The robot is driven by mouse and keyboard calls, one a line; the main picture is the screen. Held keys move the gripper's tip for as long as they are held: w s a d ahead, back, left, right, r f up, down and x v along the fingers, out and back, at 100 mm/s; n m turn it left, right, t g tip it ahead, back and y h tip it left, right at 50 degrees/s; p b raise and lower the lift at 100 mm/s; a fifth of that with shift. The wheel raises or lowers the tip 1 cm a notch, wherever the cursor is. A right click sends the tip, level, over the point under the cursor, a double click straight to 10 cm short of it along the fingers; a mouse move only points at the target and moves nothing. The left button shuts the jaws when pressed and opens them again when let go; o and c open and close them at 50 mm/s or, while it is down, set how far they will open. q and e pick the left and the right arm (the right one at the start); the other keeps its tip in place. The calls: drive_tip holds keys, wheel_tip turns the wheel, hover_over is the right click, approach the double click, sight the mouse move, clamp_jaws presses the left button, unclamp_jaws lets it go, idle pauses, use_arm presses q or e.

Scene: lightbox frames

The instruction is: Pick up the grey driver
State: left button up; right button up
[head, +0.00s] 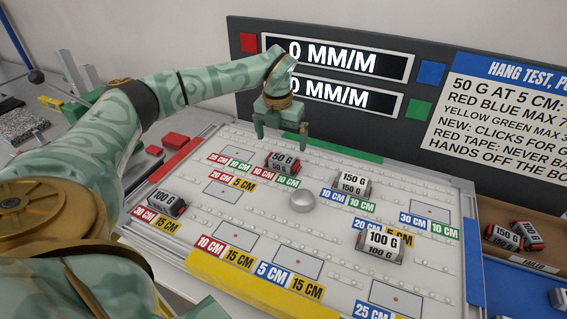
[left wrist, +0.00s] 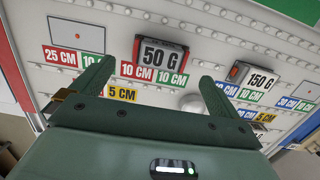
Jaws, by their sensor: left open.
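I cannot make out a grey driver in either view. A small round light-grey disc or knob (head: 302,202) sits near the middle of the white board (head: 262,212); it is partly visible in the left wrist view (left wrist: 192,103). My left gripper (head: 281,135) is open and empty, fingers pointing down above the back of the board, behind the 50 G weight (head: 283,162). In the left wrist view the open fingers (left wrist: 155,76) frame the area below that weight (left wrist: 161,54). My right gripper is not in view.
A 150 G weight (head: 350,186) and two 100 G weights (head: 168,204) (head: 379,246) stand on the board among coloured distance labels. A brown tray (head: 540,262) at right holds more weights. A dark display panel (head: 330,50) rises behind. A ball-topped lever (head: 37,77) stands at far left.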

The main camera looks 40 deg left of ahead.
sight(282, 159)
use_arm(q)
wheel_tip(282, 159, down, 2)
drive_tip(key=shift+w+f, duration=0.15)
drive_tip(key=shift+f, duration=0.05)
wheel_tip(282, 159, down, 6)
drive_tip(key=shift+d+r+b, duration=0.1)
drive_tip(key=shift+r+b, duration=0.15)
drive_tip(key=shift+b, duration=0.6)
drive_tip(key=shift+r, duration=0.1)
